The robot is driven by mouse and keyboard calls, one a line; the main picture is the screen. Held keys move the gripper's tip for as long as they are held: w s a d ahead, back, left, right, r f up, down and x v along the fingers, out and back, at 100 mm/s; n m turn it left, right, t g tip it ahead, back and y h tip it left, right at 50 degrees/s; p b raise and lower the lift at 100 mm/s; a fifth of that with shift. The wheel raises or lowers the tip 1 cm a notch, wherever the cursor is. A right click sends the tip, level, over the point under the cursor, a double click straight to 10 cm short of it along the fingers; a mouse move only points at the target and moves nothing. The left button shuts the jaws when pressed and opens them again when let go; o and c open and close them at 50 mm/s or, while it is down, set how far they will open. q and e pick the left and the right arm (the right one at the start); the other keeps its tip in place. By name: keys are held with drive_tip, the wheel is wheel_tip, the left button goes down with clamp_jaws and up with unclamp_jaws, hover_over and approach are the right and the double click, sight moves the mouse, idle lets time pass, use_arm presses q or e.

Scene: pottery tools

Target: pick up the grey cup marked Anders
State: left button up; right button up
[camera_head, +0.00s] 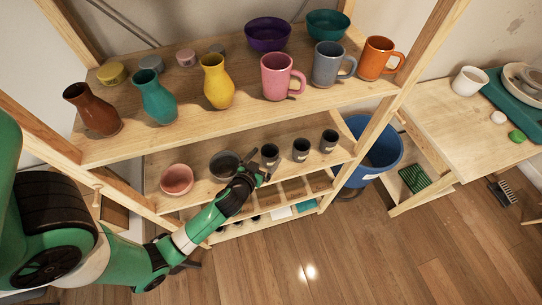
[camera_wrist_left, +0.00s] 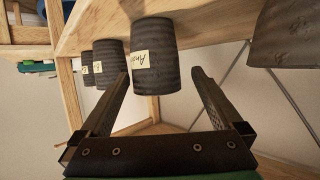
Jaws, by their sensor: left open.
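Three dark grey cups stand in a row on the middle shelf. The leftmost in the head view (camera_head: 269,153) shows in the left wrist view as the cup with a pale label (camera_wrist_left: 157,55), whose visible letters begin "An"; the rest is cut off or unclear. The other two grey cups (camera_head: 301,150) (camera_head: 328,141) also carry labels in the wrist view (camera_wrist_left: 109,64), too small to read. My left gripper (camera_head: 258,172) is open at the shelf's front edge. In the wrist view its fingers (camera_wrist_left: 160,78) point towards the labelled cup, one on each side, with nothing gripped. My right gripper is not in view.
A dark grey bowl (camera_head: 224,164) stands left of the cups, with a pink bowl (camera_head: 176,179) further left. The upper shelf (camera_head: 190,122) above holds vases, mugs and bowls. A wooden post (camera_head: 372,135) and blue bin (camera_head: 376,158) are to the right.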

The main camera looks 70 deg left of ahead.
sight(273, 150)
use_arm(q)
drive_tip(key=shift+b+x, duration=0.5)
drive_tip(key=shift+x, duration=2.65)
drive_tip(key=shift+w+d+r, duration=0.1)
drive_tip(key=shift+d, duration=0.15)
drive_tip(key=c, duration=1.5)
